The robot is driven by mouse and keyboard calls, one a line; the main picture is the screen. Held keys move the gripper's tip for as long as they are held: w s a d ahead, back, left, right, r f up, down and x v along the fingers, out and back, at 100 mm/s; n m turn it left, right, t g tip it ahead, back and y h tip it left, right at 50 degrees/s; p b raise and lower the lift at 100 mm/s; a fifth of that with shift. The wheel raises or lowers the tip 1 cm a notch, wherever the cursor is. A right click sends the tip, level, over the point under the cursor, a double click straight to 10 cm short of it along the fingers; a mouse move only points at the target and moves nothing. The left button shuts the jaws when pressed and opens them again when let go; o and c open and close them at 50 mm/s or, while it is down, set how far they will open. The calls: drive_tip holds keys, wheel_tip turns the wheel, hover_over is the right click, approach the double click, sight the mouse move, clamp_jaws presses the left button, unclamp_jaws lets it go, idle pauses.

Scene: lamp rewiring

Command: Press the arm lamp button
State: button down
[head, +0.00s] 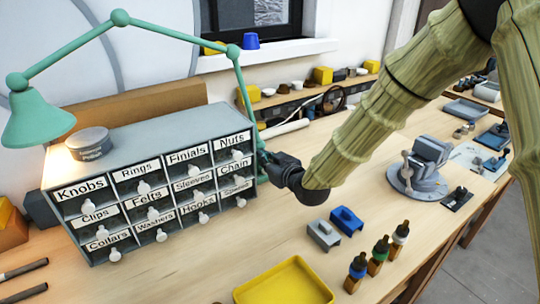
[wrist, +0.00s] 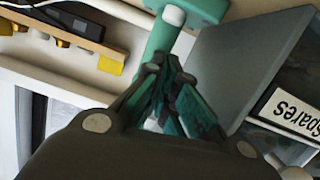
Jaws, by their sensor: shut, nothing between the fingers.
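The green arm lamp (head: 122,18) reaches over the drawer cabinet, its shade (head: 36,120) hanging at the left. A warm glow shows under the shade. The lamp's lower post goes down behind the cabinet's right end, beside my gripper (head: 266,160). In the wrist view the green lamp post (wrist: 205,8) fills the top middle, with a pale rounded button-like knob (wrist: 174,15) on it. My gripper (wrist: 165,66) is shut and empty, its fingertips just below that knob in the picture. I cannot tell whether they touch the lamp.
The grey labelled cabinet (head: 160,118) stands close to the left of my gripper; its "Spares" label (wrist: 290,110) shows in the wrist view. A shelf (head: 300,95) with small parts is behind. A yellow tray (head: 285,283), blue block (head: 346,220) and vise (head: 425,165) are on the bench.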

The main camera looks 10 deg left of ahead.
sight(260, 168)
drive_tip(key=shift+w+d+f, duration=0.1)
drive_tip(key=shift+f, duration=1.05)
drive_tip(key=shift+f+b, duration=0.5)
drive_tip(key=shift+f, duration=0.3)
drive_tip(key=shift+d+f, duration=0.1)
drive_tip(key=shift+f, duration=0.25)
drive_tip(key=shift+s, duration=0.2)
drive_tip(key=shift+r, duration=0.55)
drive_tip(key=s+d+r, duration=0.6)
drive_tip(key=s, duration=0.1)
drive_tip(key=shift+d+r+b, duration=0.15)
drive_tip(key=shift+b, duration=0.15)
